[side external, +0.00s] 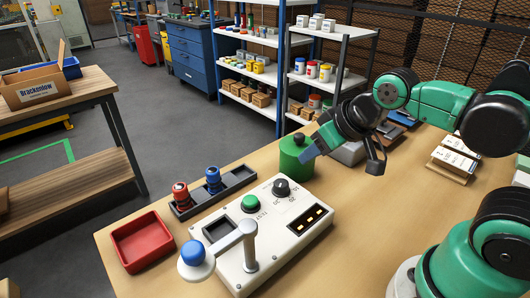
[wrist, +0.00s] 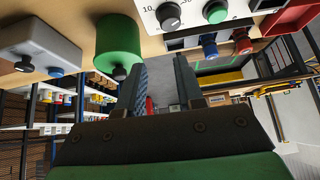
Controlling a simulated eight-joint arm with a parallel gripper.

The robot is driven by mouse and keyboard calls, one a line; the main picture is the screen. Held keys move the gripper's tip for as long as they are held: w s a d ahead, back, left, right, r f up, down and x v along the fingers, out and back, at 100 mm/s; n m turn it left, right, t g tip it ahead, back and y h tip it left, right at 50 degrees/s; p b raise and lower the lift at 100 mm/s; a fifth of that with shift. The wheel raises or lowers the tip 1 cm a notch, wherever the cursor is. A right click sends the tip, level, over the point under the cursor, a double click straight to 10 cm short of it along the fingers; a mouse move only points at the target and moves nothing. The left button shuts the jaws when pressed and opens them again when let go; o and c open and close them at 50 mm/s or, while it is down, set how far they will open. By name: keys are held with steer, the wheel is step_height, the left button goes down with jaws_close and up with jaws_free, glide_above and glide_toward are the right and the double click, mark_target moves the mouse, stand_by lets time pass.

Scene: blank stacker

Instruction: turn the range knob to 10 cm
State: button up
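The range knob (side external: 281,187) is a round black knob on the white control box (side external: 304,237), with printed numbers beside it. It also shows at the top of the wrist view (wrist: 168,16), with a "10" to its left there. I cannot surely tell which mark it points to. My gripper (side external: 342,160) is open and empty, behind and to the right of the knob in the side view, close to the green cylinder (side external: 294,158). In the wrist view its two fingers (wrist: 162,66) stand apart, clear of the knob.
A dark rack (side external: 236,179) holds a red and a blue piece. A red tray (side external: 141,242) lies at left. The table's front middle is bare.

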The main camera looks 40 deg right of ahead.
steer(key=o, duration=0.4)
steer(key=shift+w+a+r+m+g, duration=0.1)
steer(key=shift+w+m+g, duration=0.2)
steer(key=shift+m, duration=0.2)
steer(key=shift+c, duration=0.2)
steer(key=shift+o, duration=0.7)
steer(key=shift+w+a+m+g, duration=0.1)
steer(key=shift+w+m+g, duration=0.25)
steer(key=shift+m, duration=0.45)
steer(key=m+g, duration=0.5)
steer(key=m, duration=0.4)
glide_above(281, 183)
steer(key=f, duration=0.2)
steer(key=shift+s+f, duration=0.2)
steer(key=shift+f, duration=0.2)
steer(key=shift+w+f+m+g, duration=0.1)
steer(key=shift+f+m+g, duration=0.15)
steer(key=shift+m, duration=0.35)
steer(key=shift+w+f+m, duration=0.1)
steer(key=shift+f+m, duration=0.2)
steer(key=shift+f, duration=2.65)
jaws_close()
